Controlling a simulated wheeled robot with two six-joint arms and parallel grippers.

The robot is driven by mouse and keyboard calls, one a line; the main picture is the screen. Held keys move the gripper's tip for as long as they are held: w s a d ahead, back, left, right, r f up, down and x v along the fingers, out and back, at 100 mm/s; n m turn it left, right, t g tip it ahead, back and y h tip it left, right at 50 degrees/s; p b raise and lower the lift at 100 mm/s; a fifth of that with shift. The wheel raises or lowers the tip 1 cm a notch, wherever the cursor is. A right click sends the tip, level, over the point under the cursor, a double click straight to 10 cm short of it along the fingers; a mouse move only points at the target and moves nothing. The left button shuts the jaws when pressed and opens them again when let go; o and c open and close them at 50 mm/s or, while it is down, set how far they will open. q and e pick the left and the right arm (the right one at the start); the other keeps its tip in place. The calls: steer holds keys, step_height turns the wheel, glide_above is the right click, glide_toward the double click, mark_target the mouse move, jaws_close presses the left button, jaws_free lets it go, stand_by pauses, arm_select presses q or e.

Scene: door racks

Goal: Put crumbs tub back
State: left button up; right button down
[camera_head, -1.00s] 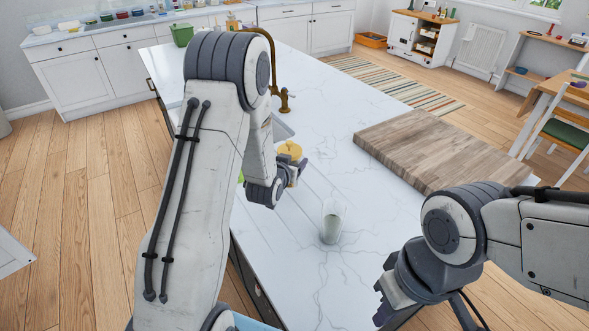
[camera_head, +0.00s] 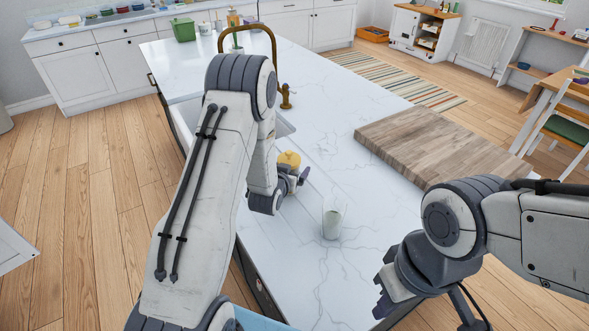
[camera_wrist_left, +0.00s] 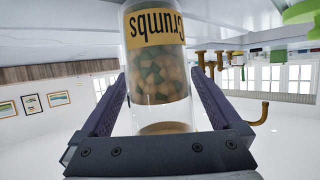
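The crumbs tub is a clear jar with a yellow "Crumbs" label and green and tan pieces inside; it fills the middle of the left wrist view (camera_wrist_left: 160,75), upside down in that picture. Its yellow lid (camera_head: 289,159) shows in the head view. My right gripper (camera_head: 381,297) is open and empty, low at the worktop's near right edge.
A clear glass (camera_head: 333,220) with pale contents stands on the white marble worktop (camera_head: 340,165), right of the tub. A wooden board (camera_head: 425,145) lies further right. A sink with a brass tap (camera_head: 285,96) is behind my left arm. A green container (camera_head: 183,30) stands at the far end.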

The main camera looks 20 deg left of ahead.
arm_select(q)
steer(key=shift+r, duration=0.1)
steer(key=shift+r, duration=0.2)
steer(key=b+v, duration=0.2)
steer(key=v, duration=0.5)
steer(key=shift+f, duration=0.15)
steer(key=shift+p+v, duration=2.55)
steer(key=shift+p, duration=2.1)
steer(key=shift+w, duration=0.1)
